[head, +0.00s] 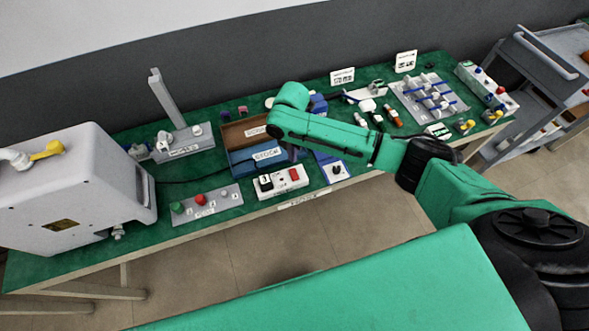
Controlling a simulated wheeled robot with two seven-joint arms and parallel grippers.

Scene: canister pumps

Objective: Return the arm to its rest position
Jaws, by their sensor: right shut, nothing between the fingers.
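My green right arm reaches in from the right and stretches over the middle of the workbench (222,172). Its wrist end is above the two labelled bins, a brown one (241,131) and a blue one (240,163). My right gripper (292,153) is mostly hidden under the forearm; only a small dark part shows, by the right side of the blue bin. It is shut and holds nothing that I can see. Whether it touches the bin I cannot tell. My left gripper is out of view.
A white power box (281,182) and a button panel (206,204) stand along the front edge, close to the arm. A big grey machine (70,190) fills the left end. A grey rack (430,98) is at right, with a cart (540,60) beyond the bench.

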